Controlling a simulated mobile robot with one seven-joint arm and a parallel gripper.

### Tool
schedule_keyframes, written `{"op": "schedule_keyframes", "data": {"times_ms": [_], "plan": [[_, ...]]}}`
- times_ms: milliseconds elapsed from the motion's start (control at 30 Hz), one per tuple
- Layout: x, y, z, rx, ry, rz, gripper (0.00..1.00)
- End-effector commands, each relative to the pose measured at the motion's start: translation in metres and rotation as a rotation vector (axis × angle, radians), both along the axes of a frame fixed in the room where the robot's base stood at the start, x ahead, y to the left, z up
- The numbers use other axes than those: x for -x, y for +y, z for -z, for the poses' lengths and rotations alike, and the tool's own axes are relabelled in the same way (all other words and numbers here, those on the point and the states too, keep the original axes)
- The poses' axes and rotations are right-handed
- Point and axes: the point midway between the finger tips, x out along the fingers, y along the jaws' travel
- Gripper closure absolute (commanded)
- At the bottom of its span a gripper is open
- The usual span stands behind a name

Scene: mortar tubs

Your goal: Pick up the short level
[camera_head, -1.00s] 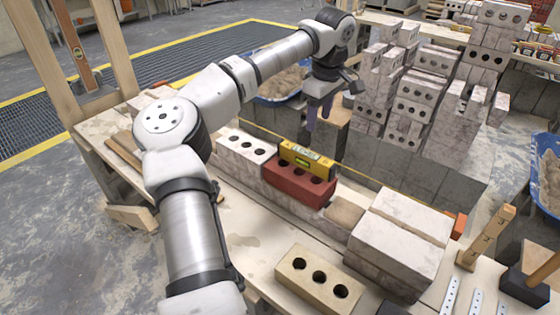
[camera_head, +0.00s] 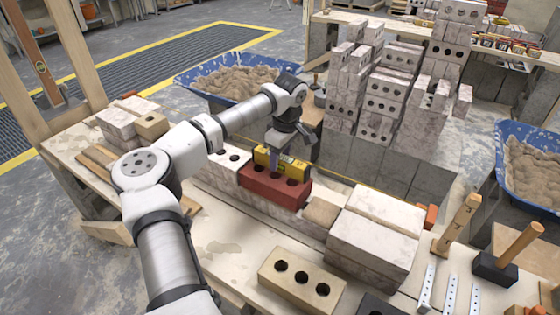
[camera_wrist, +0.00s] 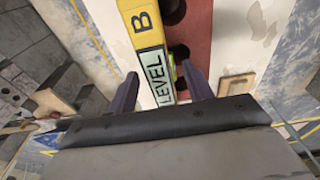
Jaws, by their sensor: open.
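The short level (camera_head: 295,170) is yellow and lies along the top of a red brick (camera_head: 262,186) on the brick course. In the wrist view the level (camera_wrist: 143,25) shows its "LEVEL" label, running between my fingers. My gripper (camera_wrist: 159,74) is open, with one dark finger on either side of the level. Whether the fingers touch it I cannot tell. In the head view my gripper (camera_head: 282,165) is at the level's middle and hides part of it.
White bricks (camera_head: 225,165) adjoin the red brick, and a stacked white block (camera_head: 375,245) stands to the right. A tan holed brick (camera_head: 301,280) lies in front. Tall brick stacks (camera_head: 385,100) and a blue mortar tub (camera_head: 235,80) stand behind.

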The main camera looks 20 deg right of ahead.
Motion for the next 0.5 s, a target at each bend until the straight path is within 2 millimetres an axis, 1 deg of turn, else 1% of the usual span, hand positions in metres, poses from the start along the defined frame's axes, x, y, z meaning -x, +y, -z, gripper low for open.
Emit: {"op": "schedule_keyframes", "data": {"times_ms": [100,300,333,500], "plan": [[-0.0005,0.0006,0.0087,0.0,0.0,0.001,0.49],[-0.0007,0.0008,0.0099,-0.001,-0.001,0.0,0.49],[-0.0007,0.0008,0.0098,-0.001,-0.001,0.0,0.5],[-0.0007,0.0008,0.0097,-0.001,-0.001,0.0,0.73]]}}
